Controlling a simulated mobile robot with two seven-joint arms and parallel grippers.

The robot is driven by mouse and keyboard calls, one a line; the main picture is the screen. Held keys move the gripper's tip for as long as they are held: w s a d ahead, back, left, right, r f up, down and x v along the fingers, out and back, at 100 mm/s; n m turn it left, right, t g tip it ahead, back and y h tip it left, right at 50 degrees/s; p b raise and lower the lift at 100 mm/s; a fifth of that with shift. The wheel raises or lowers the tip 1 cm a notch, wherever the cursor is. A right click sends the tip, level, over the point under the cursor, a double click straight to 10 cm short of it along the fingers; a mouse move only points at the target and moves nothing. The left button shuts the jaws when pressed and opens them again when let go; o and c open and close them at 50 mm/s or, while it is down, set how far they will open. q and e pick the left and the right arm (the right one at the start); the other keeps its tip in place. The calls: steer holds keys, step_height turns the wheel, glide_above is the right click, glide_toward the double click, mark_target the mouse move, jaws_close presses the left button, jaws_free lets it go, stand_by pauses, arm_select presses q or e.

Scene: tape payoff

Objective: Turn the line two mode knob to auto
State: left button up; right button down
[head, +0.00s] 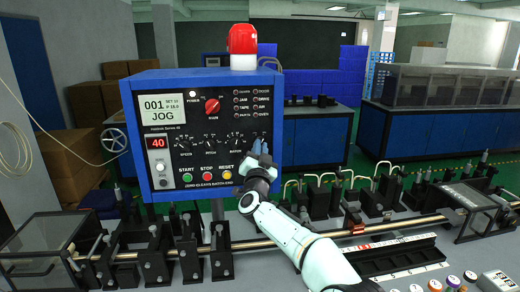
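The control box (136,103) has a blue frame and a dark panel, with a display (168,107) that reads JOG. My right gripper (260,148) is at the lower right of this panel, in front of or against it. It covers that part of the panel, and I cannot tell whether it touches a knob there. No line two mode knob can be made out; a knob behind the gripper would be hidden. The fingers are too small and dark to tell whether they are open or shut. My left gripper is not in view.
A red main switch (212,106) and a row of black knobs (210,144) are on the panel. Green, red and yellow buttons (208,175) sit below. A red beacon (242,42) tops the box. A metal rod (300,238) and black brackets (155,258) run below.

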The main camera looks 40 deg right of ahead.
steer(key=shift+s+r+n, duration=0.1)
steer(key=shift+r+n, duration=0.05)
steer(key=shift+n, duration=0.15)
steer(key=n+t+y+b, duration=0.1)
steer(key=n, duration=0.3)
steer(key=n+t+y+b, duration=0.1)
steer(key=n+y, duration=0.1)
steer(key=n, duration=0.1)
steer(key=n+t+y, duration=0.2)
steer(key=n, duration=0.2)
steer(key=shift+s+d+n+b, duration=0.25)
steer(key=shift+d+n+b, duration=0.05)
steer(key=shift+d+b, duration=0.1)
steer(key=shift+r+n+t+y, duration=0.1)
steer(key=shift+n+t+y, duration=0.2)
steer(key=shift+n+y, duration=0.6)
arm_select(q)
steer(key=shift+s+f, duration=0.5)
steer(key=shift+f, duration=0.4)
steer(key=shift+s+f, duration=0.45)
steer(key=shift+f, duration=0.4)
arm_select(e)
steer(key=shift+d+r+n+y, duration=0.15)
steer(key=shift+n+y, duration=0.45)
steer(key=shift+n, duration=1.1)
